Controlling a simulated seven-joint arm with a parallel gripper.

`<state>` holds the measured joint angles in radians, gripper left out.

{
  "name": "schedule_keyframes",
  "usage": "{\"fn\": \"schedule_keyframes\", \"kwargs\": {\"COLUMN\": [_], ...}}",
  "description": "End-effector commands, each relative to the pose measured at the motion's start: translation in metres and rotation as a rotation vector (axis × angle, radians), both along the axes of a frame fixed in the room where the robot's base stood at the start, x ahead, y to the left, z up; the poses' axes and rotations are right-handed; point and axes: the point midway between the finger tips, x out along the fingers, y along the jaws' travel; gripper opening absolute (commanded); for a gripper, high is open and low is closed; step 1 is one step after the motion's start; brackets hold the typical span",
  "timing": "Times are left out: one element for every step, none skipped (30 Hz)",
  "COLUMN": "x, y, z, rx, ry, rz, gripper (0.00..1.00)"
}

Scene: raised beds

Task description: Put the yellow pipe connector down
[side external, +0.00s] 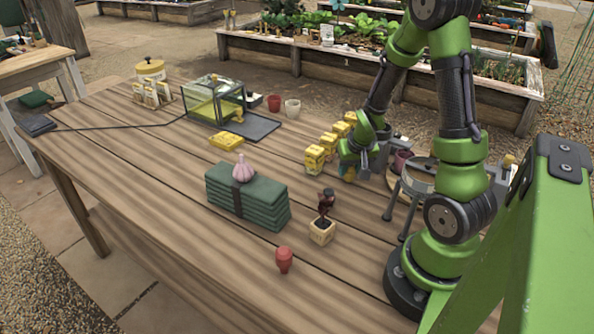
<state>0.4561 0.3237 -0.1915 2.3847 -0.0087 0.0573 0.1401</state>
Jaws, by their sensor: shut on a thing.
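My gripper (354,163) is low over the right half of the table, beside the near end of a row of yellow boxes. It is shut on a small yellow piece (348,174), which I take to be the yellow pipe connector. Only a bit of the piece shows below the green and dark gripper parts, so its shape is hidden. I cannot tell whether it touches the tabletop.
The yellow boxes (315,158) stand close to the left. A round pot on legs (421,176) is at the right. Bare wood lies between.

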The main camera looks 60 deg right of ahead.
Motion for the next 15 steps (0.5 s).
{"fn": "schedule_keyframes", "kwargs": {"x": [0.0001,0.0002,0.0002,0.0002,0.0003,0.0002,0.0001,0.0000,0.0000,-0.0001,0.0000,0.0000,0.0000,0.0000,0.0000], "y": [-0.0001,-0.0001,-0.0001,-0.0001,-0.0001,-0.0002,-0.0001,-0.0002,-0.0001,-0.0002,-0.0001,-0.0002,-0.0002,-0.0002,-0.0002], "z": [-0.0001,0.0002,0.0003,0.0003,0.0003,0.0002,-0.0004,-0.0011,-0.0025,-0.0035,-0.0029,-0.0027,-0.0027,-0.0027,-0.0027], "rx": [-0.001,-0.001,-0.001,-0.001,-0.001,-0.001,0.000,0.000,0.001,0.000,0.000,0.000,0.000,0.000,0.000], "ry": [-0.001,-0.001,-0.001,-0.001,-0.001,-0.001,0.000,0.000,0.001,0.001,0.000,0.000,0.000,0.000,0.000], "rz": [0.000,0.000,0.000,0.000,0.000,0.000,0.000,0.000,0.000,0.000,0.000,0.000,0.000,0.000,0.000], "gripper": [0.05,0.05,0.05,0.05,0.05,0.05,0.05,0.05,0.05,0.05,0.38,0.44,0.49,0.54,0.59]}}
